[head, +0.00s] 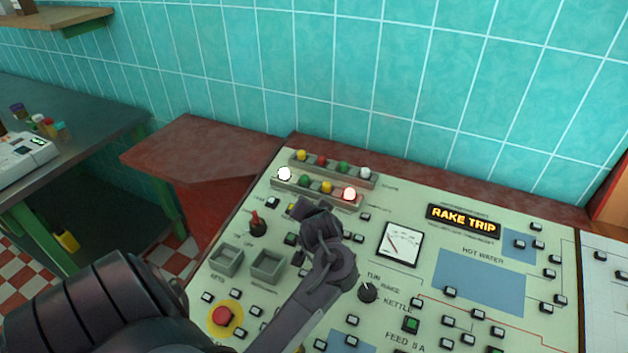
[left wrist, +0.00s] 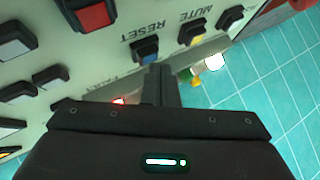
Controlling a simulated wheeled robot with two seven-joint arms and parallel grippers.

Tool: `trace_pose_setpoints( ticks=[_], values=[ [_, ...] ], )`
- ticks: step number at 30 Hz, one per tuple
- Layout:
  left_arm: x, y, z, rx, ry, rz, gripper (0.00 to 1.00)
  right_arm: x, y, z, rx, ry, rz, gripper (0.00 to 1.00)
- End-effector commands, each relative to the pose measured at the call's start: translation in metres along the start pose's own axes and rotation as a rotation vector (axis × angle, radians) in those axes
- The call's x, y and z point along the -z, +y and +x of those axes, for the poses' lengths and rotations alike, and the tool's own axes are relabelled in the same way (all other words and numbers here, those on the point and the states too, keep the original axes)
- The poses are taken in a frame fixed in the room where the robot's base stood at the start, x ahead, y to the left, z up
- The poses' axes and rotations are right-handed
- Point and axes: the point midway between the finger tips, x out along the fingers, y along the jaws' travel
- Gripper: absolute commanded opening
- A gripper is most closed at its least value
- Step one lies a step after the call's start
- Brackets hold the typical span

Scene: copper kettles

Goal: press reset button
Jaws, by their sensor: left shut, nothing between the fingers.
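The reset button (left wrist: 146,50) is a blue square cap on a dark base, beside the printed word RESET in the left wrist view. My left gripper (left wrist: 159,70) is shut and empty, its fingertips right at the button's near edge. I cannot tell whether they touch it. In the head view my left gripper (head: 312,208) is over the upper left part of the pale control panel (head: 385,290), below the lamp rows, and hides the reset button. My right gripper is not in view.
The panel also has a lit RAKE TRIP display (head: 463,219), a dial gauge (head: 400,243) and a red mushroom button (head: 222,316). A tiled wall stands behind.

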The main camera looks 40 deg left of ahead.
Motion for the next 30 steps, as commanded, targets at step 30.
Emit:
trace_pose_setpoints(
  ticks=[30],
  values=[
    [-0.0038, 0.0037, 0.0050, 0.000, -0.001, 0.000, 0.00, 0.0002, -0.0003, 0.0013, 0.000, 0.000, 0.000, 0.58]
  ],
)
